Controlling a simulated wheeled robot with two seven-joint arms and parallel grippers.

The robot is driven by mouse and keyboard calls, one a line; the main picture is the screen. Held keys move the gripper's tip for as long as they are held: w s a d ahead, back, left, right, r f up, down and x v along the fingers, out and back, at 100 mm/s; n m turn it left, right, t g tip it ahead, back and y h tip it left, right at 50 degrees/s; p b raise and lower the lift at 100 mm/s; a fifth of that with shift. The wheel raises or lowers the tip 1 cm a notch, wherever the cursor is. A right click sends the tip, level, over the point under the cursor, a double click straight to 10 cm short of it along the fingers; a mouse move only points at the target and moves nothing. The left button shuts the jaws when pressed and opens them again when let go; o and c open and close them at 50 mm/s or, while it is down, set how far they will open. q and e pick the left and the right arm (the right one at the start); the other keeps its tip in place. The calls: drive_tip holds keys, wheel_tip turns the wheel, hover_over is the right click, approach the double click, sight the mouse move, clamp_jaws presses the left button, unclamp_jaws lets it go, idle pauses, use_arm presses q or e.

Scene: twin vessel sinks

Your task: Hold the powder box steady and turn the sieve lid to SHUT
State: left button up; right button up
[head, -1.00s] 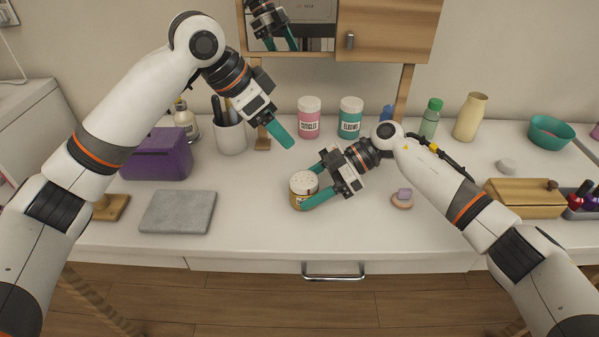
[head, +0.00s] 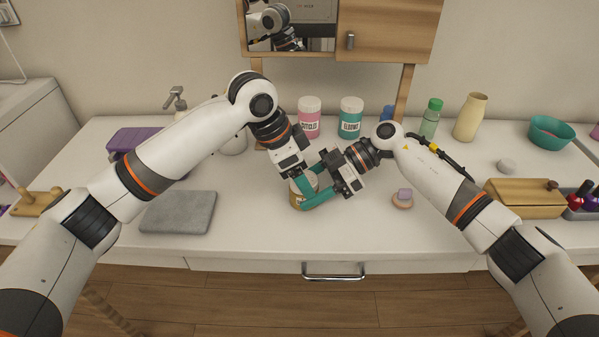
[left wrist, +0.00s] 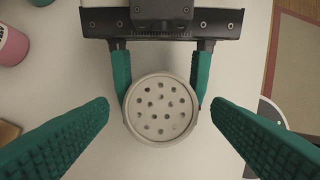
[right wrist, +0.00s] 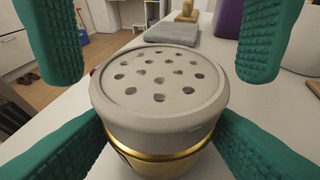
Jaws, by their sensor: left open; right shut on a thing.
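The powder box (head: 296,199) stands upright on the counter, with a gold band (right wrist: 165,156) showing in the right wrist view. Its round grey sieve lid (left wrist: 160,108) has several dark holes, also seen in the right wrist view (right wrist: 160,78). I cannot read any SHUT mark. My right gripper (right wrist: 157,122) is shut on the box body below the lid, one finger on each side. My left gripper (left wrist: 160,103) is open above the lid, its fingers apart on either side with gaps to the rim. In the head view its fingers partly hide the box.
A grey slab (head: 178,212) lies left of the box. Behind stand a pink jar (head: 309,124) and a teal jar (head: 350,124). A small pinkish disc with a purple block (head: 403,198) lies to the right. The counter front is clear.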

use_arm(q)
drive_tip(key=shift+d+f, duration=0.1)
drive_tip(key=shift+f, duration=0.15)
drive_tip(key=c, duration=1)
drive_tip(key=m, duration=0.1)
drive_tip(key=m+g, duration=0.1)
drive_tip(key=m, duration=0.2)
drive_tip(key=shift+w+m+g, duration=0.25)
drive_tip(key=shift+m+g, duration=0.15)
drive_tip(key=o, duration=1)
drive_tip(key=shift+r, duration=0.15)
